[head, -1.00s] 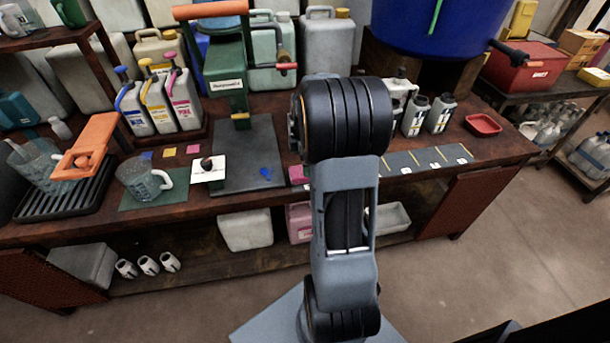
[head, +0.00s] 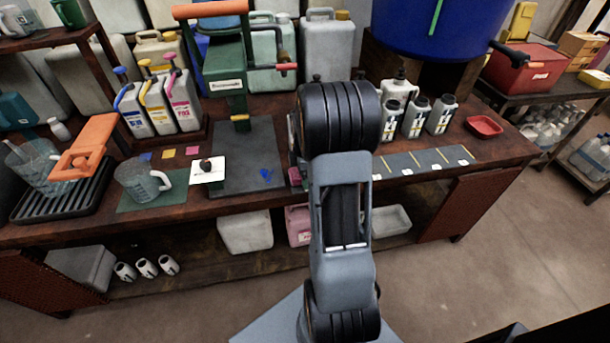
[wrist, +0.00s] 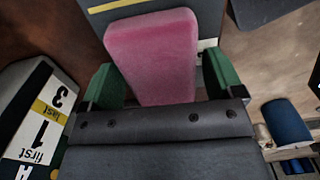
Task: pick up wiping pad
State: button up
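The wiping pad appears to be the pink block (wrist: 155,55), which fills the upper middle of the wrist view. In the head view, only a small pink piece of it (head: 295,177) shows on the bench beside my arm. My gripper (wrist: 162,85) has its two green fingers spread, one on each side of the pad's near end. A narrow gap shows at the right finger; contact at the left finger is unclear. The pad's near end is hidden behind the gripper body. The gripper is hidden behind my arm in the head view.
A dark strip with yellow lines (head: 425,161) lies right of my arm, with several black-and-white bottles (head: 440,115) behind it. A labelled block (wrist: 38,115) is close on the left in the wrist view. A dark mat (head: 240,150) and green press (head: 228,75) stand left.

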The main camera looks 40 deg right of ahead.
jog(key=c, duration=0.7)
jog(key=shift+c, duration=0.2)
jog(key=shift+r, duration=0.55)
notch_tip(320, 180, up, 2)
jog(key=shift+r+p, duration=0.25)
jog(key=shift+p, duration=0.1)
jog(key=s+a+r+p, duration=0.1)
jog(key=s+a+r, duration=0.6)
jog(key=a, duration=0.5)
jog(key=shift+s+r, duration=0.2)
jog(key=shift+r, duration=1)
